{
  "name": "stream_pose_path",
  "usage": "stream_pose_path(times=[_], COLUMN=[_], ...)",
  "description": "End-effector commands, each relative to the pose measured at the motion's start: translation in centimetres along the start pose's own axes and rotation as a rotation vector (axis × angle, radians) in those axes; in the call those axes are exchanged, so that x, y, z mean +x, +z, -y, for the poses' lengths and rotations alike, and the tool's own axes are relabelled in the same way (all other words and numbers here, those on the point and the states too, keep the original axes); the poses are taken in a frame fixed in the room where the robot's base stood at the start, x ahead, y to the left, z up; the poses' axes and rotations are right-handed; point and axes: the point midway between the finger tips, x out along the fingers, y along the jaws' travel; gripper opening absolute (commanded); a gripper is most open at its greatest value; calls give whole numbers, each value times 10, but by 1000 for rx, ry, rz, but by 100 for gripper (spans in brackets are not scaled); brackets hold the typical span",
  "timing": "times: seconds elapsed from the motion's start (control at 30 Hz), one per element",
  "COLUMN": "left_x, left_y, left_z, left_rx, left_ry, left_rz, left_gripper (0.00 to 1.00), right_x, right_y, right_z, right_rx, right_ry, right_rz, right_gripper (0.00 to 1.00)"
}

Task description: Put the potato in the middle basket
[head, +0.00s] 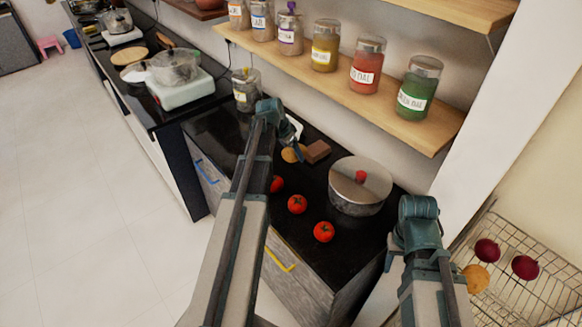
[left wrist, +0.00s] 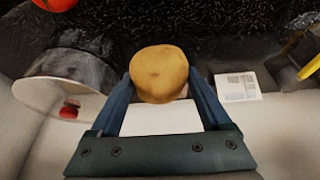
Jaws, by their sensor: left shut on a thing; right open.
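A round tan potato (left wrist: 158,74) is held between the two fingers of my left gripper (left wrist: 160,88) in the left wrist view. In the head view my left gripper (head: 295,143) is over the dark counter, and the potato (head: 290,155) shows partly behind it. My right gripper (head: 392,254) is open, right of the pot near the counter's end; its fingers are mostly hidden by its own arm. A wire basket (head: 545,255) at the right edge holds two dark red round vegetables and a tan one (head: 475,278). I cannot tell whether it is the middle basket.
A lidded pot (head: 358,188) stands on the counter, with tomatoes (head: 297,204) in front of it. A brown block (head: 317,151) lies beside the potato. A wooden shelf (head: 370,105) with several labelled jars hangs above. A stove (head: 180,90) stands further left.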

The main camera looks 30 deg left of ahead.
Motion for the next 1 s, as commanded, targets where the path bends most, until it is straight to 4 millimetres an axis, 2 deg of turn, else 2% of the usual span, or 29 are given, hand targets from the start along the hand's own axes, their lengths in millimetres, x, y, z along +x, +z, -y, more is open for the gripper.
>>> stream_pose_path(times=[0.03,0.3,0.57,0.9,1.0], left_x=[12,48,50,83,84], left_y=[5,19,20,34,34], left_z=[0,0,0,0,-1], left_rx=[0,0,1,1,1], left_ry=[0,0,0,0,0], left_rz=[0,0,0,0,0], left_gripper=[17,17,17,17,17], right_x=[13,51,53,89,90], right_y=[-1,-3,-3,-5,-5], right_z=[1,5,5,8,9], right_rx=[0,0,0,0,0], right_ry=[0,0,0,0,0], right_rz=[0,0,0,0,0], right_gripper=[50,50,50,50,50])
